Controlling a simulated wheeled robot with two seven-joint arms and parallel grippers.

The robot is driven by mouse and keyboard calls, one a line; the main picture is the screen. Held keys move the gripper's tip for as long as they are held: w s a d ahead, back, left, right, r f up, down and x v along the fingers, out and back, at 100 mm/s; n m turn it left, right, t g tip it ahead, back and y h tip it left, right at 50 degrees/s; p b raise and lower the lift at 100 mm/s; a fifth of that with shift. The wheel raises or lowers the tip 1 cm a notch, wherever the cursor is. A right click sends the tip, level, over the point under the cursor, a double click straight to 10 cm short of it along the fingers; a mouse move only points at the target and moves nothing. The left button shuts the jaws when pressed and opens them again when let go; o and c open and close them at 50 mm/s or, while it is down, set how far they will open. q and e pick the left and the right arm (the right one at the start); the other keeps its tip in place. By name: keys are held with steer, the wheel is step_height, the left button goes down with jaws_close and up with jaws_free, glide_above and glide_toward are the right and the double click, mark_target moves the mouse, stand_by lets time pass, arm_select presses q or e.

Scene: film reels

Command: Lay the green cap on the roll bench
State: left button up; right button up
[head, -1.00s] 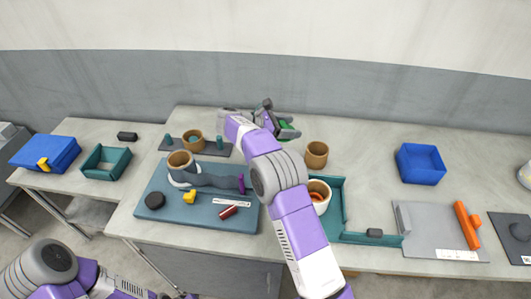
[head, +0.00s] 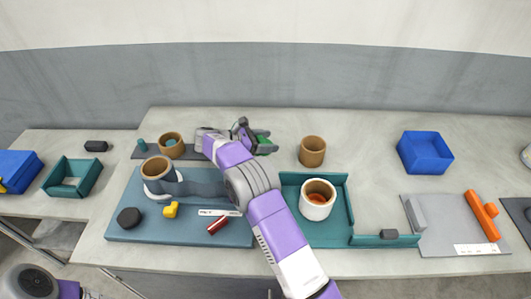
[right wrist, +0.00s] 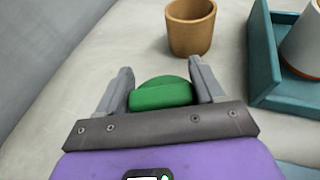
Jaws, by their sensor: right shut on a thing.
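The green cap (head: 264,145) is held in my right gripper (head: 256,138), above the back of the table. In the right wrist view the cap (right wrist: 161,93) sits between the two grey fingers of the gripper (right wrist: 161,88), which are shut on it. I cannot tell for sure which thing is the roll bench. A blue-grey board (head: 120,222) left of my right arm carries a grey cradle-like piece (head: 205,182) with a brown roll (head: 157,168) at its left end. My right forearm hides the board's right part. My left gripper is out of view.
A brown pot (head: 312,151) stands right of the cap. A teal tray (head: 346,205) holds a white cup (head: 317,207). A dark plate (head: 190,153) with another brown roll (head: 171,141) lies behind the board. A blue bin (head: 425,153) and grey panel (head: 445,222) are at right.

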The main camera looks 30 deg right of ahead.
step_height(320, 180, down, 5)
steer(key=shift+r+b, duration=0.15)
steer(key=shift+b, duration=0.35)
steer(key=o, duration=1)
steer(key=shift+o, duration=0.2)
steer(key=shift+r, duration=0.15)
steer(key=p+v, duration=0.1)
steer(key=v, duration=0.6)
steer(key=shift+a, duration=0.3)
